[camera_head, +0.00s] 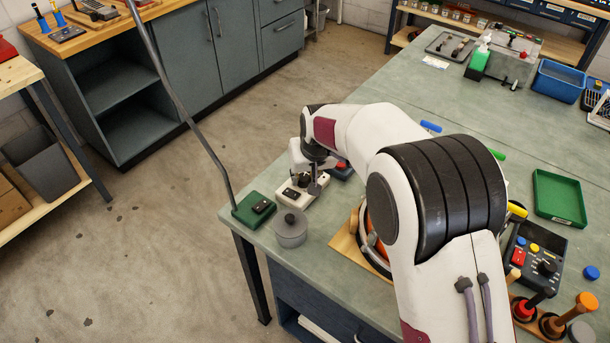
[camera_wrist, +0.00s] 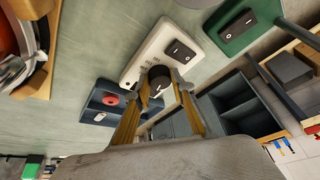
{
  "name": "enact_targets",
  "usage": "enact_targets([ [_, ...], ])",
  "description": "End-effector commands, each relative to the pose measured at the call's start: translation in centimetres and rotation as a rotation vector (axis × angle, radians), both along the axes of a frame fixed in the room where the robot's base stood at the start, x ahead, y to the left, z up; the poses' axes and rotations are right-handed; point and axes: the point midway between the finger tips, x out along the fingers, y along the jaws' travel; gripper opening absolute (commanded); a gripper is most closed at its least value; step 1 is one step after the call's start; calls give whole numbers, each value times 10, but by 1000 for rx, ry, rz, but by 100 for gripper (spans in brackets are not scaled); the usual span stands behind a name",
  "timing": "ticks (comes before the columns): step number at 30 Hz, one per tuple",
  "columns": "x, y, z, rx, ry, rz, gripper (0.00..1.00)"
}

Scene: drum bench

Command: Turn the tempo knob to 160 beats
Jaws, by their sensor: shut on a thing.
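The white box (camera_head: 287,198) sits near the corner of the green-grey bench. It also shows in the wrist view (camera_wrist: 152,48), with a black rocker switch (camera_wrist: 181,50) and small dark markings on its top face. A black round knob (camera_wrist: 160,76) stands on the same box. My gripper (camera_wrist: 168,88) is shut on this knob, with a fingertip on each side of it. In the head view my gripper (camera_head: 309,183) is over the box, and the arm hides part of it. The knob's pointer and the markings are too small to read.
A green base (camera_head: 246,213) with a switch and a tall thin pole stands left of the box. A grey lidded pot (camera_head: 291,233) is close in front. A dark blue box with a red button (camera_wrist: 110,99) stands beside the white box. The bench edge is near.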

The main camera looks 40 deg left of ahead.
Motion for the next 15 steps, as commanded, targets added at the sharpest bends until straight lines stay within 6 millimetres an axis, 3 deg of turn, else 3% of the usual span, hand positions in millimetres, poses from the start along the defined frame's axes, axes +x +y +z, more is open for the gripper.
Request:
enact_targets([
  [15,-3,1,-2,-3,1,-240,2],
])
